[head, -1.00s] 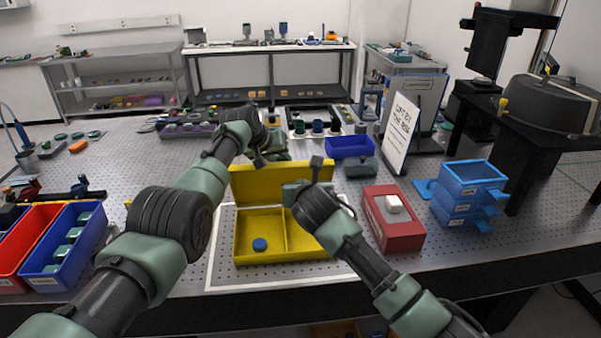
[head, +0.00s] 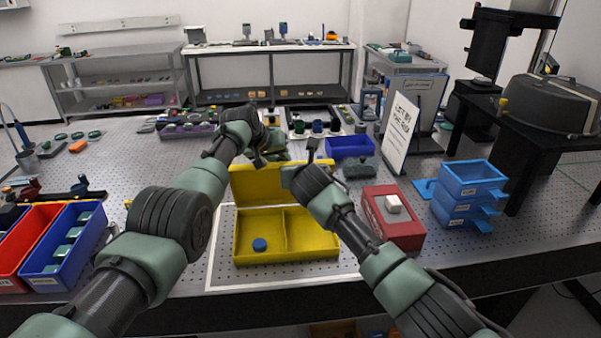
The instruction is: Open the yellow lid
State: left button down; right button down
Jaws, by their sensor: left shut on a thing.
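The yellow box (head: 240,250) sits on the perforated table with its yellow lid (head: 255,183) standing up at the back edge. The box has two compartments; a round blue piece (head: 260,244) lies in the left one, and the visible part of the right one looks empty. My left gripper (head: 268,158) is at the lid's top edge, shut on the lid, its fingertips partly hidden behind its own wrist. My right gripper (head: 287,176) is in front of the lid's right part, close to it. Its fingers are too small and hidden to read.
A red box (head: 405,233) with a white block (head: 392,204) and stacked blue trays (head: 470,190) stand to the right. A blue bin (head: 350,146) and a sign (head: 398,130) are behind. Red (head: 25,240) and blue (head: 55,262) bins stand at the left.

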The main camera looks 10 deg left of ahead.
pick_arm(q)
jog(key=shift+s+f, duration=0.1)
jog(key=shift+f, duration=0.35)
jog(key=c, duration=1.2)
grip_release()
jog(key=shift+r, duration=0.1)
jog(key=shift+r, duration=0.25)
